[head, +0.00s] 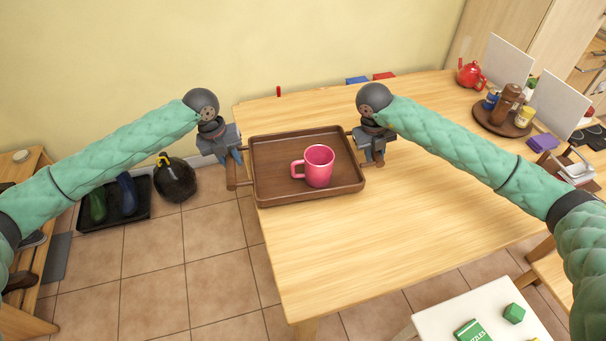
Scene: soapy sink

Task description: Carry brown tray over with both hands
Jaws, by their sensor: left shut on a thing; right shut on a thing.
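The brown tray (275,147) is at the left end of the wooden table, level, with its left side at the table's left edge. I cannot tell whether it rests on the table or is held just above it. A pink mug (319,166) stands upright in the tray, right of its middle, with its handle to the left. My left gripper (233,160) is shut on the tray's left handle. My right gripper (372,155) is shut on the tray's right side; its handle is mostly hidden by the gripper.
The table (420,220) is clear in front and to the right of the tray. At the far right are a round tray (482,122) with jars, a red teapot (471,74) and white boards. A small white table (490,315) is at front right. A dark round pot (175,180) is on the floor at left.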

